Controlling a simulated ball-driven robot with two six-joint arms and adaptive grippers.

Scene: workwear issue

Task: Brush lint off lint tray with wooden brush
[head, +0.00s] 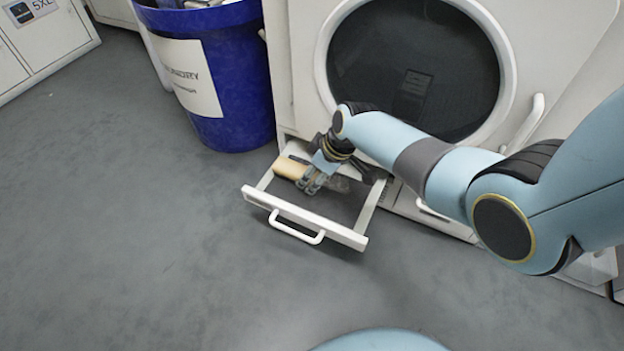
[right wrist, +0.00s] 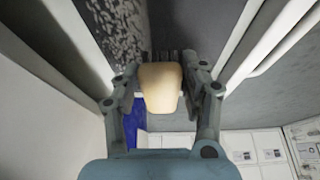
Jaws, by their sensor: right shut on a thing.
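The lint tray (head: 305,234) is a white-framed drawer with a dark mesh bed and a front handle, pulled out below the dryer door. A greyish patch of lint (head: 338,184) lies on the mesh; speckled lint (right wrist: 112,30) also shows in the right wrist view. My right gripper (head: 312,181) reaches down into the tray's back part, shut on the wooden brush (head: 290,168). The brush's tan block (right wrist: 161,88) sits between both fingers in the right wrist view, with dark bristles behind it. Whether the bristles touch the mesh is unclear. My left gripper is not in view.
The white dryer (head: 291,75) with its round dark door (head: 413,60) stands right behind the tray. A blue bin (head: 232,90) with a white label stands to the left. Grey floor (head: 150,240) in front and to the left is clear.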

